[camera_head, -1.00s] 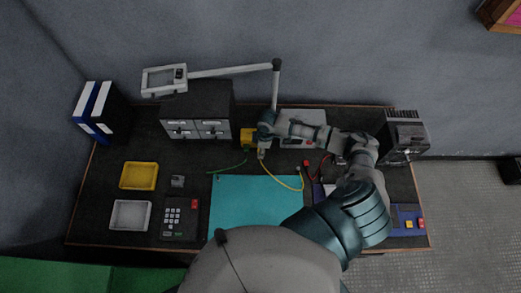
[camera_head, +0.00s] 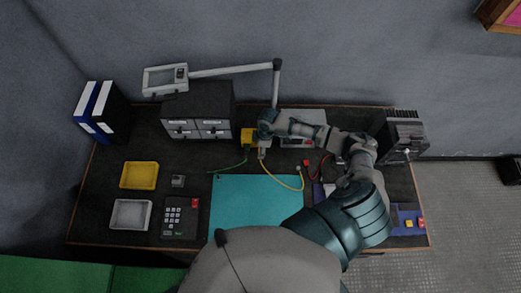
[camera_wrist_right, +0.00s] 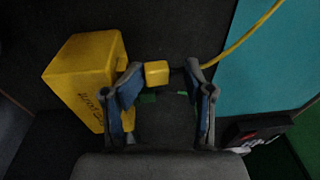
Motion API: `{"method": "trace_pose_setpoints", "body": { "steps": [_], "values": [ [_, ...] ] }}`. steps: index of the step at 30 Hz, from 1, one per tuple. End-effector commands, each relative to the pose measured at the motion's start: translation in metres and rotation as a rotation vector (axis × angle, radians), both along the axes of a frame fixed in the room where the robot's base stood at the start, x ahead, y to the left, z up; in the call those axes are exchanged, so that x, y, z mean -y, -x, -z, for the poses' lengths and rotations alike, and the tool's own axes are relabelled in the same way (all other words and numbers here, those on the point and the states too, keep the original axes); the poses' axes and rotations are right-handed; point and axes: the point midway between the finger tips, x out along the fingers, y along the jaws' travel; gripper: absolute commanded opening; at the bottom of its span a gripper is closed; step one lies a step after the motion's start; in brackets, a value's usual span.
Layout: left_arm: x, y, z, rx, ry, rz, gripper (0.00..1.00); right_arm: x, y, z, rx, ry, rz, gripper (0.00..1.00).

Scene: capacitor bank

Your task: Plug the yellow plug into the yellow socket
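The yellow plug (camera_wrist_right: 157,73) shows between the tips of my right gripper (camera_wrist_right: 163,70) in the right wrist view. Its yellow cable (camera_wrist_right: 245,42) runs off to the upper right, and in the head view it curves over the desk (camera_head: 283,183). The fingers stand wide apart, with gaps visible beside the plug. A yellow box (camera_wrist_right: 88,75), apparently the socket, stands just left of the fingers. It also shows in the head view (camera_head: 247,136), partly beside my right gripper (camera_head: 264,137). The socket opening is not visible. My left gripper is out of view.
A teal mat (camera_head: 255,205) lies at the desk's middle. A grey drawer unit (camera_head: 198,115) stands left of the yellow box, and a lamp arm (camera_head: 235,70) rises behind. A green cable (camera_head: 230,167) lies close by. Trays and a keypad (camera_head: 180,217) are at left.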

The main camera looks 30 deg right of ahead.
Motion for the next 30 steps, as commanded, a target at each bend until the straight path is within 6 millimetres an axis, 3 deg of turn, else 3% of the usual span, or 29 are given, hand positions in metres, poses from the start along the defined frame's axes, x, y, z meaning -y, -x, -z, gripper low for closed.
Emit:
{"method": "trace_pose_setpoints", "body": {
  "steps": [1,8,21,30],
  "values": [
    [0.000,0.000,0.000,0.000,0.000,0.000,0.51,0.015,-0.017,-0.009,0.046,0.023,0.020,0.71],
    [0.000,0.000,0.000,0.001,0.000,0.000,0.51,0.015,-0.016,-0.016,0.047,0.022,0.019,0.71],
    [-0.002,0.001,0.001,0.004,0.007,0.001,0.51,0.007,0.003,-0.100,0.024,0.015,0.003,0.71],
    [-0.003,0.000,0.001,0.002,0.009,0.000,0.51,0.004,0.007,-0.125,0.011,0.014,0.001,0.71]
  ]
}}
